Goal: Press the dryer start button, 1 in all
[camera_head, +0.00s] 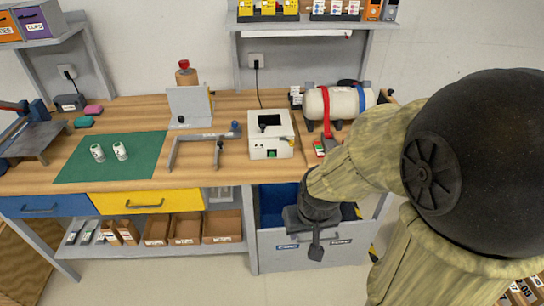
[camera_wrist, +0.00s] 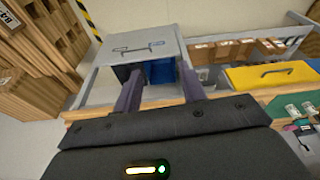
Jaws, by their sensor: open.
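A white box-shaped machine (camera_head: 271,142) stands on the workbench right of centre, with a dark opening on top. A green button (camera_head: 272,154) sits low on its front face; I cannot read a label that names it as the dryer. My gripper (camera_head: 316,250) hangs below the bench top, in front of the grey drawer unit, well below and right of the green button. In the wrist view my gripper (camera_wrist: 160,88) shows two separated fingers with nothing between them. The white machine is not clearly visible there.
The grey drawer unit (camera_head: 315,250) with blue bins is under the bench; it also shows in the wrist view (camera_wrist: 150,47). A white cylinder with straps (camera_head: 341,102), a grey bracket (camera_head: 203,150) and a green mat (camera_head: 110,165) occupy the bench top (camera_head: 235,172). A shelf hangs above.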

